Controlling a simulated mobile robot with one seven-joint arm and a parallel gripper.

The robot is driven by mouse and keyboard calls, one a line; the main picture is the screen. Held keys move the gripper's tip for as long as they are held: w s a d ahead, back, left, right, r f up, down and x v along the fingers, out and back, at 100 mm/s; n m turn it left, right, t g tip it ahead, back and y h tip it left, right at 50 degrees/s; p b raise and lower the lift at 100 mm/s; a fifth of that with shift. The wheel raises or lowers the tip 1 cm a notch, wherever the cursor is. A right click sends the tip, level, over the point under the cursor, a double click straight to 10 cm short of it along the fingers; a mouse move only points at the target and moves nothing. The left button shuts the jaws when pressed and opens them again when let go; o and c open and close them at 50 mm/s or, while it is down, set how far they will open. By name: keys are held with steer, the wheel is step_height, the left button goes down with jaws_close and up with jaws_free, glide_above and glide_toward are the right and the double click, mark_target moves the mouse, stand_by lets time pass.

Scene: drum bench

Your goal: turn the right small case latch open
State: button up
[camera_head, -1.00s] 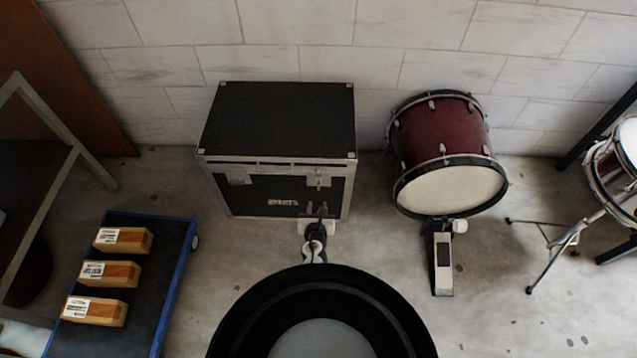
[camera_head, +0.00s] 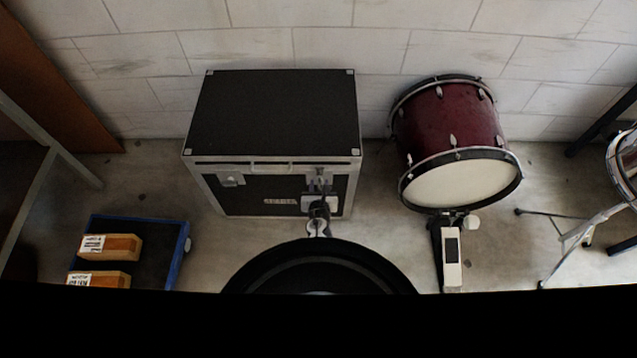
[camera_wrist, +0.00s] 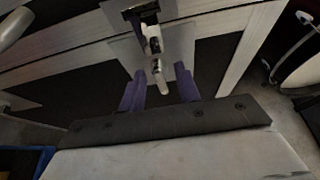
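The black case (camera_head: 275,115) with metal edges stands against the wall. Its right small latch (camera_wrist: 152,40) is a metal plate with a lever that points toward me in the wrist view. In the head view the right latch is mostly hidden behind my gripper (camera_head: 320,187). In the wrist view my gripper (camera_wrist: 160,88) has its two purple fingers apart, with the lever's tip between them or just beyond; I cannot tell if they touch it. The left latch (camera_head: 232,180) sits on the case front, clear of my gripper.
A dark red bass drum (camera_head: 452,125) with a pedal (camera_head: 451,260) stands right of the case. A drum stand (camera_head: 590,228) is at far right. Floor shows between case and drum.

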steer(key=shift+c, duration=0.2)
jaws_close()
steer(key=shift+d+f+m+t+y+b, duration=0.2)
steer(key=shift+m+t+y+b, duration=0.3)
steer(key=shift+m+y+b, duration=1.25)
steer(key=shift+d+f+m+t+y+b, duration=0.15)
steer(key=shift+m+t+y+b, duration=0.7)
steer(key=shift+m, duration=1.65)
steer(key=shift+d+f+m+t+y+b, duration=0.2)
steer(key=shift+m+y+b, duration=0.7)
steer(key=shift+m+b, duration=1)
steer(key=shift+m, duration=0.35)
